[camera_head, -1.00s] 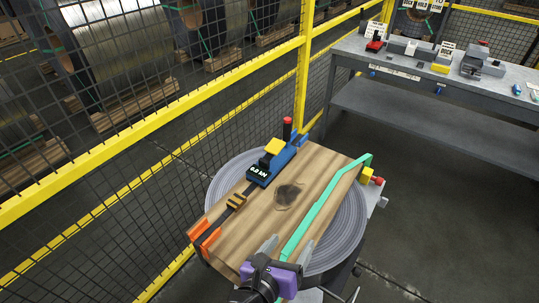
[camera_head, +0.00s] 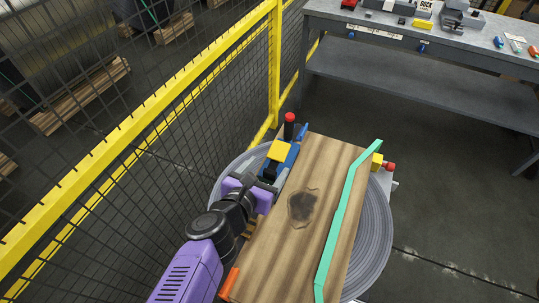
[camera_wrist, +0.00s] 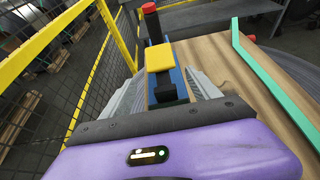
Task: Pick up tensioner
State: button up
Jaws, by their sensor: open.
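The tensioner is a blue tool with a yellow pad and a black post with a red knob. In the head view the tensioner (camera_head: 281,152) lies along the left edge of a wooden board (camera_head: 330,205). My purple gripper (camera_head: 258,184) is over its near end and hides its display. In the wrist view the tensioner (camera_wrist: 160,60) runs between the two grey fingers of my open gripper (camera_wrist: 164,82), one finger on each side. I cannot tell whether either finger touches it.
A green strip (camera_head: 343,215) lies along the board's right side, with a yellow and red piece (camera_head: 378,163) beyond it. The board rests on a round grey coil (camera_head: 376,235). A yellow mesh fence (camera_head: 180,97) stands close on the left. A workbench (camera_head: 430,60) stands behind.

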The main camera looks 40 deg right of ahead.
aim_at(275, 160)
jog(key=x, duration=0.2)
jog(key=p+x, duration=0.1)
jog(key=x, duration=0.1)
jog(key=p+x, duration=0.1)
jog(key=x, duration=0.1)
jog(key=shift+s+d+r, duration=0.15)
jog(key=shift+d+r, duration=0.15)
jog(key=shift+r, duration=0.05)
jog(key=shift+w+d+f, duration=0.25)
jog(key=shift+d+f, duration=0.1)
jog(key=shift+d, duration=0.1)
jog(key=shift+c, duration=0.4)
grip_shut()
jog(key=shift+r, duration=0.15)
